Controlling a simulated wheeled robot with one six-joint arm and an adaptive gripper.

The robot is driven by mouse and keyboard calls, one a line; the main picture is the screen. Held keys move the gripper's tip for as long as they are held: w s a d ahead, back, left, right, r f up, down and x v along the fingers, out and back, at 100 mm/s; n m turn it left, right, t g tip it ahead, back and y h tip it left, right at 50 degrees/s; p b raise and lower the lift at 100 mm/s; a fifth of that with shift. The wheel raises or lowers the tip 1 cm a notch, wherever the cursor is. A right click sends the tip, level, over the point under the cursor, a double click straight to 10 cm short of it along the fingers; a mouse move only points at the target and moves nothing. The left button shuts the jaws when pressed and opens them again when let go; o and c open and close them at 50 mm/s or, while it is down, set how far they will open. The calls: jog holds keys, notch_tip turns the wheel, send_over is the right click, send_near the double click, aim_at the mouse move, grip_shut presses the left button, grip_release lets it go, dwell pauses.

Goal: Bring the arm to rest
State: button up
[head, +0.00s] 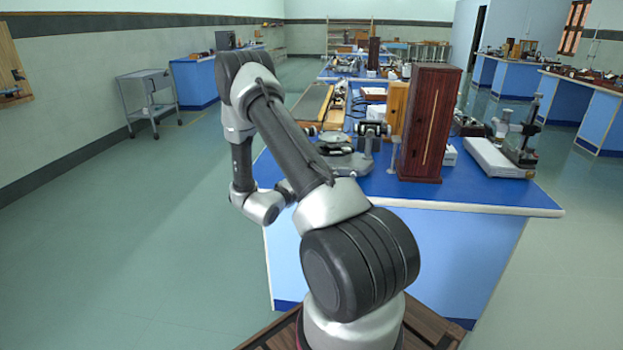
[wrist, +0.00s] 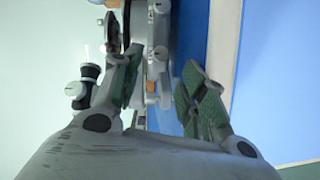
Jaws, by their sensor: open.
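My arm (head: 290,140) is raised and bent in the head view, its wrist (head: 262,205) hanging beside the near left edge of the blue bench. My gripper (wrist: 162,85) shows in the wrist view with its two green-padded fingers apart and nothing held between them. A grey spectrometer (head: 345,160) stands on the near left part of the bench; part of a grey metal instrument (wrist: 158,50) appears beyond the fingers in the wrist view. In the head view the gripper is mostly hidden behind the arm.
The blue bench (head: 480,192) carries a tall dark wooden box (head: 428,125), a white block (head: 495,158) and a stand (head: 525,130) at right. The floor (head: 130,235) to the left is clear. A grey trolley (head: 148,85) stands farther back.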

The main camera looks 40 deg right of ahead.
jog(key=shift+v, duration=0.85)
jog(key=shift+w, duration=0.1)
jog(key=w+a+r+m+t+y, duration=0.1)
jog(key=w+a+r+t+y, duration=0.3)
jog(key=r, duration=0.3)
jog(key=w+a+r+t+y, duration=0.1)
jog(key=w+a+r+y, duration=0.3)
jog(key=w+a+r, duration=0.15)
jog(key=s+a+r+y, duration=0.6)
jog(key=a+r, duration=0.4)
jog(key=s+a+r+n+g+y, duration=0.1)
jog(key=s+a+r+y, duration=0.15)
jog(key=s, duration=0.45)
jog(key=s+a+r+g+y, duration=0.1)
jog(key=s+a+r, duration=0.15)
jog(key=s, duration=0.35)
jog(key=s+m+g+h, duration=0.1)
jog(key=s+g, duration=0.3)
jog(key=s, duration=1.5)
jog(key=shift+s+d, duration=0.3)
jog(key=shift+d, duration=0.05)
jog(key=shift+h, duration=0.25)
